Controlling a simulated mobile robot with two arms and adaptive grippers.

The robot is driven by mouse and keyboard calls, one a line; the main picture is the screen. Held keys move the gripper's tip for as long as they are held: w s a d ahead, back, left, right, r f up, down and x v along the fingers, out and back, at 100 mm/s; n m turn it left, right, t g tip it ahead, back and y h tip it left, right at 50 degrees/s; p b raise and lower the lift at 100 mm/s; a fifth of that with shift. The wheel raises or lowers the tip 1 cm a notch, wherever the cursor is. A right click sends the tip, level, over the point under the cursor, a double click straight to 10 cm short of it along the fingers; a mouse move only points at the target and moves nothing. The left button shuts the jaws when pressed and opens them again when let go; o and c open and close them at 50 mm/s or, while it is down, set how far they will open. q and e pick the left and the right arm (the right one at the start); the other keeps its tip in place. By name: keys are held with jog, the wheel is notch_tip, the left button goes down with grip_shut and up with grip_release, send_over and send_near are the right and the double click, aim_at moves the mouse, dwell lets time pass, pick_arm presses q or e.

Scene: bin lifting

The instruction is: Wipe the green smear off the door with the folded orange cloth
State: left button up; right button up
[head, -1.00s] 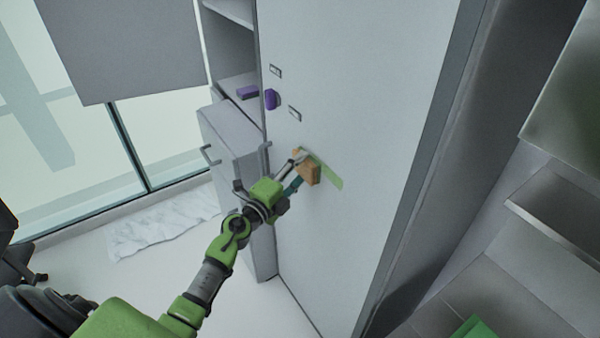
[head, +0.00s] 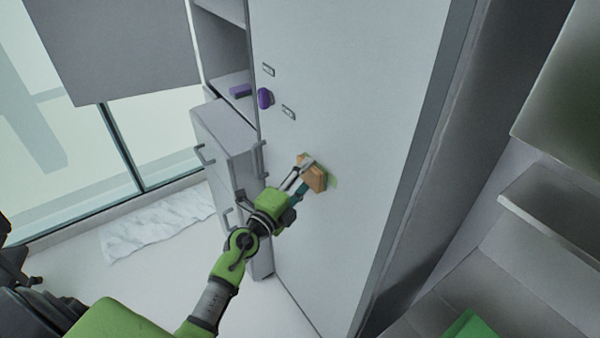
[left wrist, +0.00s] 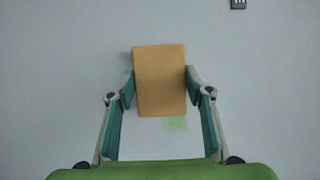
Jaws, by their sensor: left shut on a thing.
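The folded orange cloth (head: 313,176) is held up against the pale door (head: 350,80). It also shows in the left wrist view (left wrist: 160,80) as an upright orange block between two teal fingers. My left gripper (head: 304,176) is shut on the cloth. It also fills the lower part of the left wrist view (left wrist: 160,88). A small part of the green smear (head: 333,182) shows just right of the cloth. In the left wrist view a faint green patch (left wrist: 176,123) lies just below the cloth; the cloth may hide more. My right gripper is not in view.
A purple knob (head: 265,98) and two small plates, one of them here (head: 288,112), sit on the door left of and above the cloth. A grey cabinet with handles (head: 225,135) stands left of the door. Grey shelves (head: 545,215) stand at the right.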

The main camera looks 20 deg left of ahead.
pick_arm(q)
jog(key=shift+s+d, duration=0.65)
jog(key=shift+d, duration=0.5)
jog(key=shift+s+d, duration=0.65)
jog(key=shift+d, duration=0.45)
jog(key=shift+s+d, duration=0.65)
jog(key=shift+d, duration=0.5)
jog(key=shift+s+d+r, duration=0.1)
jog(key=shift+s+d, duration=0.3)
jog(key=shift+d, duration=0.05)
jog(key=w+a, duration=0.7)
jog(key=a, duration=0.5)
jog(key=shift+w, duration=0.15)
jog(key=shift+s+a, duration=0.45)
jog(key=shift+s, duration=0.4)
jog(key=shift+s+a, duration=0.5)
jog(key=shift+s, duration=0.35)
jog(key=shift+s+a, duration=0.45)
jog(key=shift+s, duration=0.4)
